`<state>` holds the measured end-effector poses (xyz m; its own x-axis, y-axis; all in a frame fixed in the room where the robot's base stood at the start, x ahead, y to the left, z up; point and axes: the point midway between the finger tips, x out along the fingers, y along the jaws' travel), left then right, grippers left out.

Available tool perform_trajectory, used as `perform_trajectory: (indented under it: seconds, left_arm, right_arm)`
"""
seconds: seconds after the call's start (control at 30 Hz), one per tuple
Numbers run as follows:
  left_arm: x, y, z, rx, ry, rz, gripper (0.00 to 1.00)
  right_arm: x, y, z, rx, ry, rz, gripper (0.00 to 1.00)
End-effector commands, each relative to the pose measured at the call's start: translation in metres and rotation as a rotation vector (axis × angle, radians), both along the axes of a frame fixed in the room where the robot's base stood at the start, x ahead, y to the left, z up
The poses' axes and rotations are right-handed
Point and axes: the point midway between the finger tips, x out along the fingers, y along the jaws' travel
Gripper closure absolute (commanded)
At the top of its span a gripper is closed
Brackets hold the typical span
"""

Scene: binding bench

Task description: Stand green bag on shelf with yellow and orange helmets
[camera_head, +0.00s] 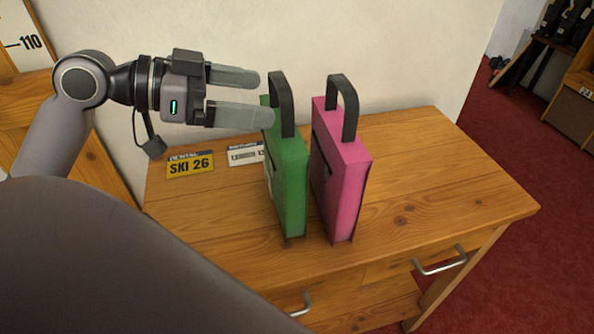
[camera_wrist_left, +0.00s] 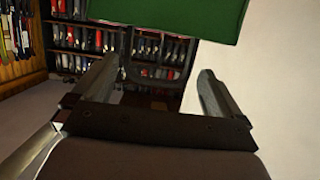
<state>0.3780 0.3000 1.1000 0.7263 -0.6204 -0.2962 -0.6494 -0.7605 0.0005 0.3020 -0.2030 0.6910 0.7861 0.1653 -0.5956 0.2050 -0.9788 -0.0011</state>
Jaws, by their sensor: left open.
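The green bag (camera_head: 288,185) stands upright on the wooden table, with a dark handle (camera_head: 281,100) on top. My left gripper (camera_head: 258,98) is open and empty just left of that handle, its fingers pointing at it. In the left wrist view the green bag (camera_wrist_left: 180,15) fills the top, and its handle shows ahead between the open fingers of my left gripper (camera_wrist_left: 160,78). I cannot tell whether a fingertip touches the handle. No yellow or orange helmets are in view. My right gripper is not in view.
A pink bag (camera_head: 341,180) stands close to the right of the green one. A yellow "SKI 26" card (camera_head: 190,165) and a white card (camera_head: 245,154) lie behind at left. The table (camera_head: 440,170) is clear at right. A wall (camera_head: 400,50) rises behind.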

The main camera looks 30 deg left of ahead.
Motion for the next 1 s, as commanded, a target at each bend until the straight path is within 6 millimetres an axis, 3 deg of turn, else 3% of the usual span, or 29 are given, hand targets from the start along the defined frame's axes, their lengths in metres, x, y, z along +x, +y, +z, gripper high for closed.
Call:
perform_trajectory:
  seconds: [1.0]
  left_arm:
    - [0.05,-0.044,-0.018,-0.001,-0.001,0.0,0.0]
  right_arm:
    - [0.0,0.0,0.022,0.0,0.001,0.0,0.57]
